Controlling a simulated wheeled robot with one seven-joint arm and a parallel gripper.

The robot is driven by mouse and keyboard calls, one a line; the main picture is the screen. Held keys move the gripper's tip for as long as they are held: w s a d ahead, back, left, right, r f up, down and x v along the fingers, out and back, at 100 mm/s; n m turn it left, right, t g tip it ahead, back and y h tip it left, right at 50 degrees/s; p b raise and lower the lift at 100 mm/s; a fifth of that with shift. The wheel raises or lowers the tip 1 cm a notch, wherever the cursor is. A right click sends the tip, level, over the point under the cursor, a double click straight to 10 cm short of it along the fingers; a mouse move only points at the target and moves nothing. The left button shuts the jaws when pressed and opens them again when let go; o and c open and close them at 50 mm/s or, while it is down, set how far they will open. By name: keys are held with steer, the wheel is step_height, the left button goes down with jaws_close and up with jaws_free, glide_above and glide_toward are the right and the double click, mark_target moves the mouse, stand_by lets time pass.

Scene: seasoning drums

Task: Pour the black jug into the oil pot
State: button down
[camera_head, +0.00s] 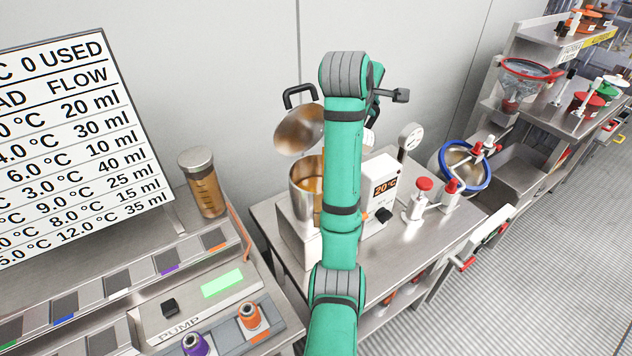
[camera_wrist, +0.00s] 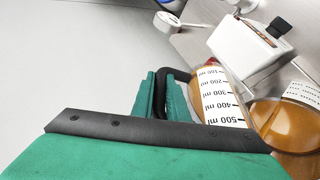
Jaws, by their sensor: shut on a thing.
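The jug (camera_wrist: 222,97) has a white scale strip marked in ml and a black handle (camera_wrist: 163,88). Amber shows beside the strip. My gripper (camera_wrist: 164,95) is shut on that handle, one green finger on each side. The jug looks strongly tilted in the wrist view. In the head view my arm hides most of the jug and gripper. The metal oil pot (camera_head: 303,200) stands left of my arm, amber inside. Its metal lid (camera_head: 300,130) is tilted up, black handle on top. A round amber area at the wrist view's lower right cannot be clearly told as pot or jug.
A white box with a 20 °C display (camera_head: 386,188) stands right of my arm. Red-capped valves (camera_head: 423,186) and a blue-rimmed bowl (camera_head: 464,165) are farther right. A capped container of brown contents (camera_head: 203,182) and a pump panel (camera_head: 205,300) are left.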

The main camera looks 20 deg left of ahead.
steer(key=shift+w+d, duration=0.1)
steer(key=shift+d, duration=0.2)
steer(key=shift+d, duration=0.2)
steer(key=shift+a, duration=0.1)
steer(key=shift+s+a, duration=0.2)
steer(key=shift+a, duration=0.2)
steer(key=shift+d+r, duration=0.1)
steer(key=shift+d, duration=0.05)
steer(key=shift+t+p, duration=0.3)
